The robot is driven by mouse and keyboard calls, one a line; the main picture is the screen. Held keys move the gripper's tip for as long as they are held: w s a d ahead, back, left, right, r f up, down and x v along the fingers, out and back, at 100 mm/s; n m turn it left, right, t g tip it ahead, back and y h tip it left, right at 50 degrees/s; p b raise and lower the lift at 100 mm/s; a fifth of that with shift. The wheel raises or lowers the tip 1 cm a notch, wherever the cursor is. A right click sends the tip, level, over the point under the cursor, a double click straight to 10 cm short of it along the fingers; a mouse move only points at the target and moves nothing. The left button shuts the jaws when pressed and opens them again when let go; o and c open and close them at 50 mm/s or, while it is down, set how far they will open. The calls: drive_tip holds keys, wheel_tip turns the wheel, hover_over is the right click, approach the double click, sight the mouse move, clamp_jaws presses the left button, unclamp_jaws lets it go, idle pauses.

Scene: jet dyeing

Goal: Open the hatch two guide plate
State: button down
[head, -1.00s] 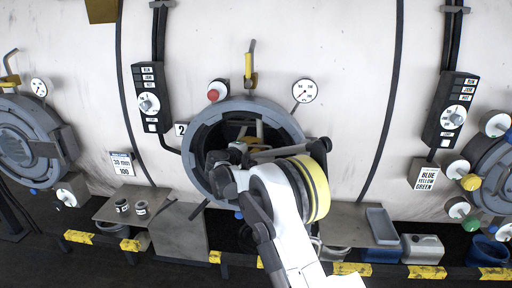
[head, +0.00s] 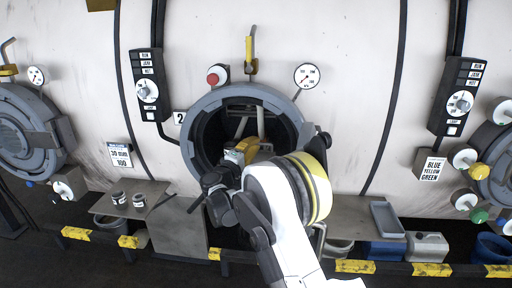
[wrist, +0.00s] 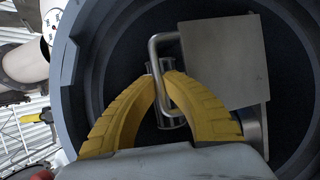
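Hatch two (head: 196,124) is a round grey port with an open, dark interior. It is marked by a "2" label at its left, and its ring also shows in the wrist view (wrist: 68,60). The guide plate (wrist: 225,60) is a flat grey metal plate inside the port, with a bent metal bar handle (wrist: 158,48) on its left. My gripper (wrist: 162,74) reaches into the port, with its yellow fingers closed on either side of the handle bar. In the head view, my gripper (head: 248,148) is inside the opening and my wrist hides the lower right of the port.
A control box (head: 147,90) is at the left and another (head: 458,103) at the right. A gauge (head: 306,76) and a red knob (head: 217,75) sit above the port. A shelf with small cups (head: 119,198), a tray (head: 387,219) and yellow-black rails are below.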

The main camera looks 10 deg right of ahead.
drive_tip(key=s+a+f+m+t+h+b, duration=0.2)
drive_tip(key=s+a+f+h+b, duration=0.1)
drive_tip(key=s+f+b, duration=0.6)
drive_tip(key=shift+s+f+b, duration=0.2)
drive_tip(key=shift+f+b, duration=0.3)
drive_tip(key=shift+b, duration=0.1)
drive_tip(key=c, duration=1.8)
unclamp_jaws()
drive_tip(key=shift+s, duration=0.1)
